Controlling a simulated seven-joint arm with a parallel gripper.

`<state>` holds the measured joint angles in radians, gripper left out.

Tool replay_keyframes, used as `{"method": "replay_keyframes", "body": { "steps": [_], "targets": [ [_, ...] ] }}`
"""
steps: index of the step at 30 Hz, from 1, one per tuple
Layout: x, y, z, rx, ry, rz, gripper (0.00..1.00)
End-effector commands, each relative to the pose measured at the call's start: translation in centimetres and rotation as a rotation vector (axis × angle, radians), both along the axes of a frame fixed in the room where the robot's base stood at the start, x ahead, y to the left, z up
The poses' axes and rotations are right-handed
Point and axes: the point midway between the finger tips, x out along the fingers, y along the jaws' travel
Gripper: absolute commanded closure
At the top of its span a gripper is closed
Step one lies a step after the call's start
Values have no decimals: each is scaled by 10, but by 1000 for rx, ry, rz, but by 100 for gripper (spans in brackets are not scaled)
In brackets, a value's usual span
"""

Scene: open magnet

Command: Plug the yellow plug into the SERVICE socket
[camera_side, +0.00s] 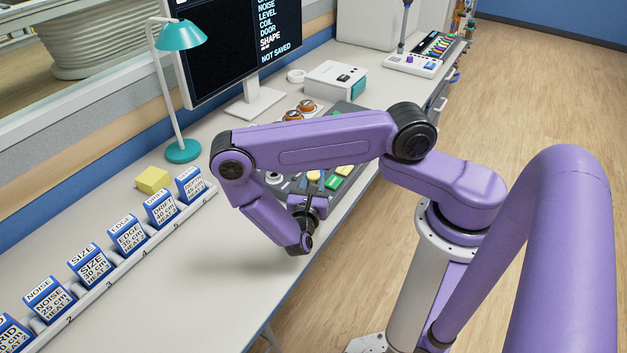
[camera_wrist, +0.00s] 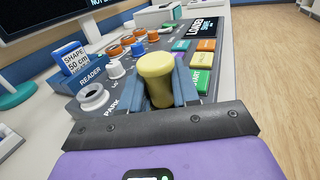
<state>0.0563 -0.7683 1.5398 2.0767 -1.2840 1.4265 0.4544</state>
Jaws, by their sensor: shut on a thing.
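The yellow plug (camera_wrist: 157,78) stands between the blue-grey fingers of my gripper (camera_wrist: 158,95) in the wrist view, and the gripper is shut on it. Its lower end is hidden, so I cannot tell whether it touches the panel. In the side view my gripper (camera_side: 312,190) is over the near part of the dark console, largely hidden by my arm. An empty-looking grey ring socket (camera_wrist: 92,98) beside the word PARK lies left of the plug. I cannot read a SERVICE label in either view.
The console has orange-topped knobs (camera_wrist: 127,40), coloured buttons (camera_wrist: 201,79) and a small screen (camera_wrist: 198,28). A blue SHAPE card (camera_wrist: 73,58) stands in the reader left of the plug. A rack of cards (camera_side: 127,235), a yellow block (camera_side: 152,180) and a teal lamp (camera_side: 182,150) stand on the bench.

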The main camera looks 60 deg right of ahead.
Motion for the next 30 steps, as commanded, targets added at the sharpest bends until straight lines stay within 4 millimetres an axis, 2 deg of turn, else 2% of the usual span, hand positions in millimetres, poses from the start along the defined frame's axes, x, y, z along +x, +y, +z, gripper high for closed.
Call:
{"method": "replay_keyframes", "body": {
  "steps": [3,4,14,30],
  "targets": [
    [0,0,-2,0,0,0,99],
    [0,0,-2,0,0,0,60],
    [0,1,-2,0,0,1,59],
    [-13,34,-2,0,0,2,59]
  ]
}}
